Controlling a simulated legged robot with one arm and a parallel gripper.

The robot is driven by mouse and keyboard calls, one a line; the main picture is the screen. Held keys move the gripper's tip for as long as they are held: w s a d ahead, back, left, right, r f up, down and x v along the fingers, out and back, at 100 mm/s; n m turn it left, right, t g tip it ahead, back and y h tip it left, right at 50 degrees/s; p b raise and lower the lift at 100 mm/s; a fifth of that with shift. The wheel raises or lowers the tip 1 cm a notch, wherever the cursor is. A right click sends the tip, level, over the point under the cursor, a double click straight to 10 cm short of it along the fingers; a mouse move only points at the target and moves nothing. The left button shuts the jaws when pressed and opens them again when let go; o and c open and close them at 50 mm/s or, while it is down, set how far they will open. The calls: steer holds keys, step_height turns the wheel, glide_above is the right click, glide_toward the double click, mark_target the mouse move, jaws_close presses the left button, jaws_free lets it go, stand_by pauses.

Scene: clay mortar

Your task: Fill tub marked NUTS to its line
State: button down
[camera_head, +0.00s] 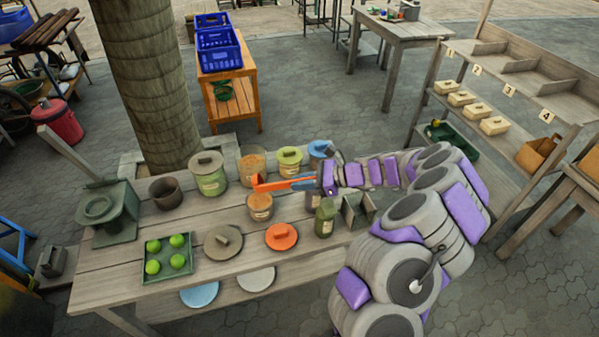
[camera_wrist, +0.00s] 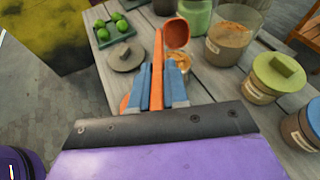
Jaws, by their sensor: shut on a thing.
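My gripper (camera_head: 303,184) is shut on the handle of an orange scoop (camera_head: 268,184) above the wooden table. In the wrist view the blue fingers (camera_wrist: 161,90) clasp the handle, and the scoop bowl (camera_wrist: 177,34) is at its far end. I see no clear load in the bowl. A small open tub (camera_head: 260,213) stands beneath the scoop, with tan-brown contents; the scoop partly hides it in the wrist view (camera_wrist: 184,66). A larger clear open tub (camera_head: 252,173) with brown contents stands behind it, also in the wrist view (camera_wrist: 226,53). I cannot read a NUTS label.
Lidded tubs in green (camera_head: 210,180), yellow-green (camera_head: 289,165) and blue (camera_head: 319,150) line the back. A grey-brown lid (camera_head: 222,242) and an orange lid (camera_head: 281,238) lie in front. A green jar (camera_head: 325,221) stands right of the small tub. A tray (camera_head: 146,272) holds several green fruits.

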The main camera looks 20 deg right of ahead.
steer(key=shift+s+a+r+g+p, duration=0.1)
steer(key=shift+r+g+p, duration=0.2)
steer(key=shift+p, duration=0.1)
steer(key=w+a+r+g+h+p, duration=0.1)
steer(key=a+h+p, duration=0.3)
steer(key=p, duration=0.5)
steer(key=w+a+r+g+h+p, duration=0.1)
steer(key=a+r+h+p, duration=0.3)
steer(key=p, duration=0.6)
steer(key=w+a+r+n+g+h+p, duration=0.1)
steer(key=a+r+h+p, duration=0.2)
steer(key=p, duration=0.6)
steer(key=shift+w+a+r+g+h+p, duration=0.25)
steer(key=shift+a+g+h+p, duration=0.1)
steer(key=shift+a+h, duration=0.6)
